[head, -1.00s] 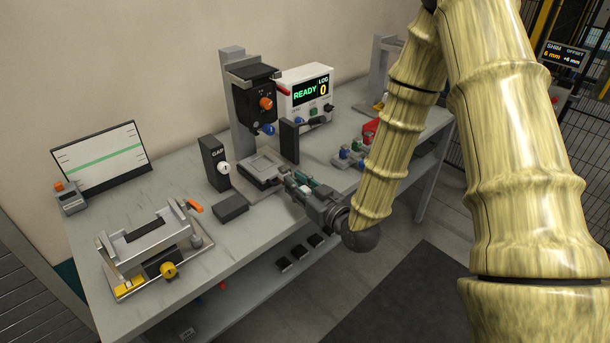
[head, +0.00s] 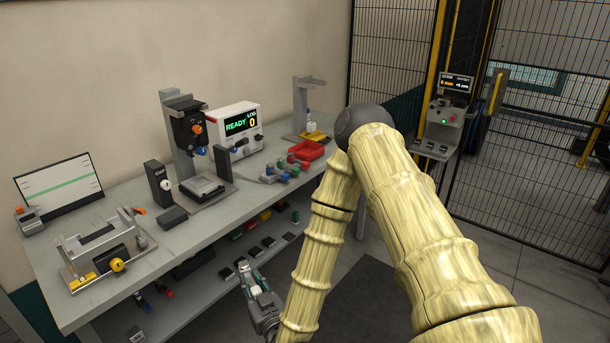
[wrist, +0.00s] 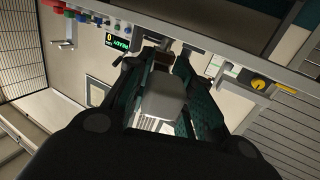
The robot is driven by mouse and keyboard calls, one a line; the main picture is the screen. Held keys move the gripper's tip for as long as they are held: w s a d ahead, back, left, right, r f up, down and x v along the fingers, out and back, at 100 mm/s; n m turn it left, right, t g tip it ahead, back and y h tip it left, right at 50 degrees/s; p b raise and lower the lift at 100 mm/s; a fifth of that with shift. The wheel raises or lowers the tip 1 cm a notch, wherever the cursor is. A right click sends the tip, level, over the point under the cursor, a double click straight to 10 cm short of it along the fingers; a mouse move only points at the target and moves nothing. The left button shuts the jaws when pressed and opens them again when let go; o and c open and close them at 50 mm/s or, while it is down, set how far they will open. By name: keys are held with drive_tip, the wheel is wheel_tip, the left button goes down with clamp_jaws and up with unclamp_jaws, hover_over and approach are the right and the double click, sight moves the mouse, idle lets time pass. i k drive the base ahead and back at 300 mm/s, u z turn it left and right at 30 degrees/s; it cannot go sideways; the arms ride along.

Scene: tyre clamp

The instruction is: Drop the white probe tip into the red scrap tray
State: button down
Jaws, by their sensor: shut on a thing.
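My gripper (head: 249,280) hangs in front of the bench's front edge, low in the head view. It is shut on the white probe tip (head: 243,267), a small pale piece at its jaws. In the wrist view a pale grey-white block (wrist: 165,100) shows between the dark green fingers; its far end is hard to make out. The red scrap tray (head: 306,150) sits on the bench toward the right end, well apart from my gripper. What lies inside it is too small to tell.
Several coloured pieces (head: 281,172) stand just in front of the tray. The black press (head: 186,125), READY meter (head: 238,123) and a grey stand (head: 305,105) line the back. A clamp fixture (head: 105,250) is at left. A lower shelf (head: 200,290) holds small parts.

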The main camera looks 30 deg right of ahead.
sight(306, 152)
drive_tip(key=z, duration=0.5)
drive_tip(key=k, duration=1.2)
drive_tip(key=i, duration=0.55)
drive_tip(key=u, duration=0.65)
drive_tip(key=i, duration=1.1)
drive_tip(key=z, duration=0.75)
drive_tip(key=i, duration=0.65)
drive_tip(key=z, duration=0.6)
